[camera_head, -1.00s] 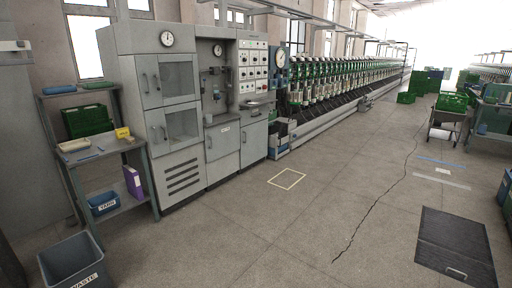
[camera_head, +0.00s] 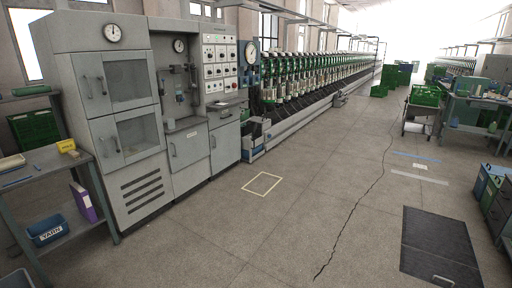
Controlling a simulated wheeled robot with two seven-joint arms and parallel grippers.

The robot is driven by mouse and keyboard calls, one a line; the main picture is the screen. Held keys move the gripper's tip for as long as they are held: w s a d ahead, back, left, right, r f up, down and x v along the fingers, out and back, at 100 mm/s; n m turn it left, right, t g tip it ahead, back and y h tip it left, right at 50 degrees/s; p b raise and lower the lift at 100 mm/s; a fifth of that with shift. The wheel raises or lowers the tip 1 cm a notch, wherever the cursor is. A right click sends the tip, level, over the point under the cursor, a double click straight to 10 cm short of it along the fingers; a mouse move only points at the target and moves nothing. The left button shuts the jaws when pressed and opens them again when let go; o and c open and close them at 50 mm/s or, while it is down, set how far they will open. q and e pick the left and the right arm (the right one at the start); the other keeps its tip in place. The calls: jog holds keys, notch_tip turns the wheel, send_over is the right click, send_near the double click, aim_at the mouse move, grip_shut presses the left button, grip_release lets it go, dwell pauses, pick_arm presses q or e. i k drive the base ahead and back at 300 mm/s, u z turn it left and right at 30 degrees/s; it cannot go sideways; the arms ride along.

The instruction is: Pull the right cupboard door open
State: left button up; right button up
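A grey cabinet unit stands along the left wall. Its low cupboard has a left door (camera_head: 189,147) with a white label and a right door (camera_head: 225,143) under a drawer (camera_head: 224,114). Both low doors look shut. The tall left section has two windowed doors, an upper one (camera_head: 118,82) and a lower one (camera_head: 127,135), each with handles at its left edge; both look closed. Neither of my grippers shows in the head view.
A side table (camera_head: 52,167) with a yellow box (camera_head: 67,146), a blue bin (camera_head: 47,229) and a purple binder (camera_head: 83,202) stands at the left. Open floor with a yellow square outline (camera_head: 262,184) lies before the cabinets. A dark floor hatch (camera_head: 439,241) is at the right.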

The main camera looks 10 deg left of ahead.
aim_at(225, 140)
jog(key=u, duration=0.5)
jog(key=i, duration=2.9)
jog(key=z, duration=0.3)
jog(key=i, duration=2.75)
jog(key=z, duration=0.55)
